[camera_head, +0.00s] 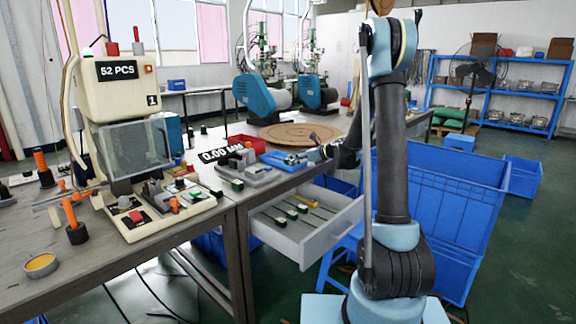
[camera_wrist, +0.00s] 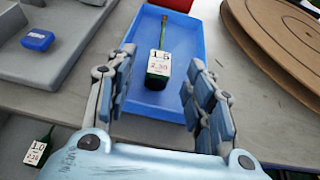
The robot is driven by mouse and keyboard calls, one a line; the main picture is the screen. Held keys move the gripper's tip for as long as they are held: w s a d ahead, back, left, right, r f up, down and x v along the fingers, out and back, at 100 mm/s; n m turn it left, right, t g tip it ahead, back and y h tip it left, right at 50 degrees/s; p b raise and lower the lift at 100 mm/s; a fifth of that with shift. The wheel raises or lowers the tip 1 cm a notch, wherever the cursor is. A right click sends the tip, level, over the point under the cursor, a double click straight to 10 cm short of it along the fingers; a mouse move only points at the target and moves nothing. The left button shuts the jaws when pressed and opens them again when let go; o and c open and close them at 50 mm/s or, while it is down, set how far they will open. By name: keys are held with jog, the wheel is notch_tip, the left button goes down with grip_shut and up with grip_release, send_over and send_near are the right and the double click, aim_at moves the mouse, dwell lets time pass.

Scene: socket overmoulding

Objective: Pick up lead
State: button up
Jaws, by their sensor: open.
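A slim item with a dark green body, a thin yellowish shaft and a white tag reading 1.5 (camera_wrist: 158,65) lies in a blue tray (camera_wrist: 205,45); I take it for the lead, but cannot be sure. My gripper (camera_wrist: 160,62) is open, its two fingers apart on either side of the item, with nothing held between them. Whether the fingers are at the item's height or above it is unclear. In the head view my gripper (camera_head: 318,154) is at the table's right edge beside the blue tray (camera_head: 276,157), where the item is too small to make out.
An open drawer (camera_head: 335,235) below the table holds several similar green-ended items; one tagged item (camera_wrist: 38,150) shows at the wrist view's lower left. A round brown board (camera_head: 295,134) lies behind the tray. A grey fixture (camera_wrist: 60,60) stands left. Large blue crates (camera_head: 440,200) stand right.

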jog(key=x, duration=0.4)
jog(key=shift+w+a+f, duration=0.1)
jog(key=shift+w+a, duration=0.05)
jog(key=c, duration=1.1)
